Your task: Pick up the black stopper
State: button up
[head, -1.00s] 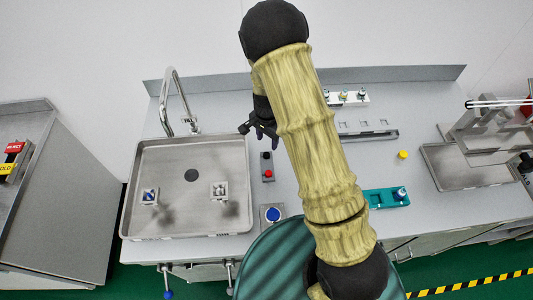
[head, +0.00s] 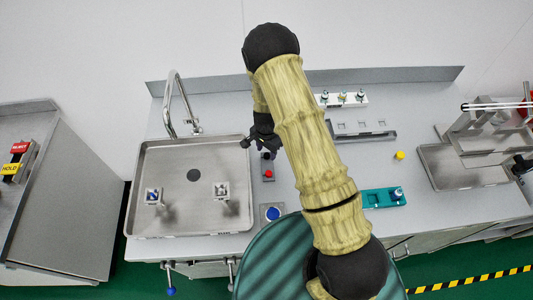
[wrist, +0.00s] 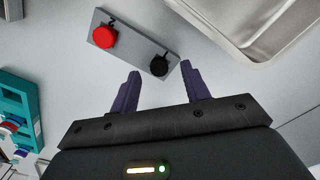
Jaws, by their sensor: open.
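The black stopper (wrist: 159,66) sits at one end of a grey plate (wrist: 136,48), with a red stopper (wrist: 104,36) at the other end. In the head view the plate (head: 267,166) lies just right of the sink, and the red stopper (head: 269,173) is on its near part. The black one is hard to make out there beside my gripper (head: 262,142). In the wrist view my gripper (wrist: 160,75) is open and empty. Its two purple fingers point at the plate, and the black stopper appears between their tips. I cannot tell the remaining height.
A steel sink tray (head: 145,190) with a tall faucet (head: 172,105) is left of the plate. A blue button (head: 272,214) is in front. A teal holder (head: 375,199), a yellow piece (head: 400,155) and a white rack (head: 335,100) are to the right.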

jog(key=shift+f, duration=0.9)
grip_shut()
